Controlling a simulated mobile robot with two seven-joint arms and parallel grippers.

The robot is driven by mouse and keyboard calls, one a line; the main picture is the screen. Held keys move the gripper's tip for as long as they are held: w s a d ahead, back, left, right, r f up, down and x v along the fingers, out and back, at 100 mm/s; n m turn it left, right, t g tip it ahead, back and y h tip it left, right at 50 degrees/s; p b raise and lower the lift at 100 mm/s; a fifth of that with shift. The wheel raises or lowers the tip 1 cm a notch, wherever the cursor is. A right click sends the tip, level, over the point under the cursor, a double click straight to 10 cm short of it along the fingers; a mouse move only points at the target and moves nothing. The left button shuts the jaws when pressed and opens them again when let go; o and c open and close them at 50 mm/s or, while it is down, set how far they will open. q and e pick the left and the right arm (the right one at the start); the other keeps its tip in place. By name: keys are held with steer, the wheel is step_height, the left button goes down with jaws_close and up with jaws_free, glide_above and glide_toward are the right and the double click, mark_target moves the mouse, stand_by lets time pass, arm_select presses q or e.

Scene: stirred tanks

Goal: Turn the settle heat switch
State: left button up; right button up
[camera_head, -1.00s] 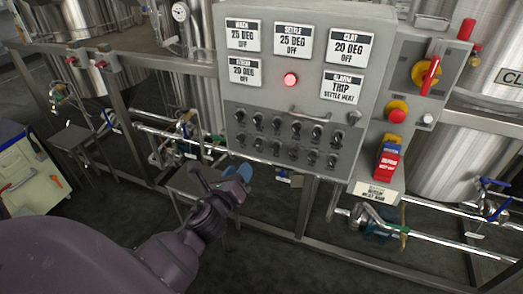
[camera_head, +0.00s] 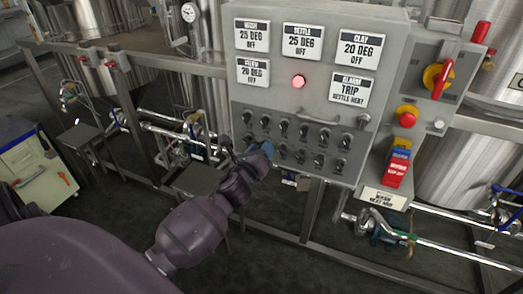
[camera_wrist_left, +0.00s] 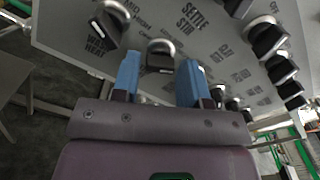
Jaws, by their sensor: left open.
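My left gripper (camera_head: 246,152) is at the lower left of these rows, covering some switches in the head view. In the left wrist view its blue fingers (camera_wrist_left: 160,72) are open, with a switch (camera_wrist_left: 160,55) just beyond and between the tips; contact cannot be told. A "SETTLE STIR" label (camera_wrist_left: 192,14) shows up and right of it, and a "WASH HEAT" label (camera_wrist_left: 97,44) to the left. I cannot read which switch is settle heat.
The alarm plate (camera_head: 352,89) reads TRIP, SETTLE HEAT, and a red lamp (camera_head: 299,82) glows. A red button (camera_head: 406,116) and rotary switch (camera_head: 438,77) are at right. Pipes (camera_head: 440,253) run below.

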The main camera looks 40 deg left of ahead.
arm_select(q)
steer(key=shift+w, duration=0.1)
steer(key=shift+c, duration=0.4)
steer(key=c, duration=0.6)
steer(key=shift+o, duration=0.2)
